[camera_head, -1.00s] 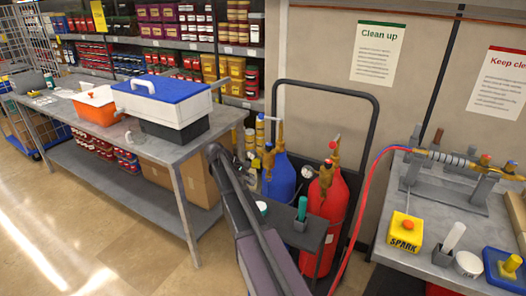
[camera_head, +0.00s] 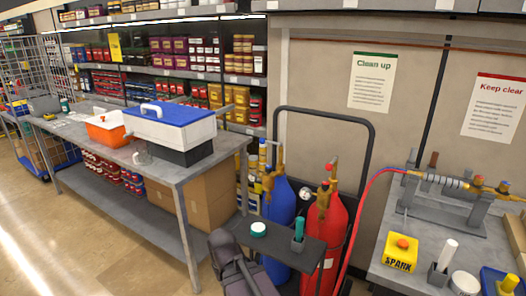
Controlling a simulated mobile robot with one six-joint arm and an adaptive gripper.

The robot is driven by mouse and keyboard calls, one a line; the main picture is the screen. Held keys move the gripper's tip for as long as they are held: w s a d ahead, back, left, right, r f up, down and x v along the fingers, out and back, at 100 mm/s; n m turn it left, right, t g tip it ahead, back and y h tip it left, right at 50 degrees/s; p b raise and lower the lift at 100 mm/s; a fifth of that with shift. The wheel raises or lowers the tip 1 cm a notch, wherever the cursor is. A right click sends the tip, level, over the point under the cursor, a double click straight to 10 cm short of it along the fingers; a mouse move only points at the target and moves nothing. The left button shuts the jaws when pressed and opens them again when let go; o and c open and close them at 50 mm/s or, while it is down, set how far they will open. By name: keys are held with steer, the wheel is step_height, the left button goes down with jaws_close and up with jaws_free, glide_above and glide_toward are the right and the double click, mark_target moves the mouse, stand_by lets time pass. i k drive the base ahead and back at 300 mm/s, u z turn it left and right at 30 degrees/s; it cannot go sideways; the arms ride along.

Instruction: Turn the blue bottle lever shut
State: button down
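The blue bottle (camera_head: 281,208) stands upright in the middle of the camera_head view, left of the red bottle (camera_head: 325,225). A brass valve (camera_head: 269,178) sits on top of the blue bottle, with brass fittings rising above it. The valve's lever is too small to tell its position. A dark part of my arm (camera_head: 238,265) shows at the bottom, in front of and below the blue bottle. My gripper cannot be made out in this view. The lower part of the blue bottle is hidden by a small dark shelf.
The small dark shelf (camera_head: 275,243) in front of the bottles holds a round tin and a green-topped item. A black cart frame (camera_head: 372,150) rises behind. A metal table (camera_head: 180,181) stands left, and a bench (camera_head: 407,230) with a yellow SPARK box stands right.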

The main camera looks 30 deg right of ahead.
mark_target(262, 140)
steer(key=k, duration=1.3)
steer(key=u, duration=0.3)
steer(key=i, duration=0.4)
steer(key=u, duration=0.65)
steer(key=i, duration=1.45)
steer(key=z, duration=0.7)
steer(key=i, duration=0.6)
steer(key=z, duration=0.5)
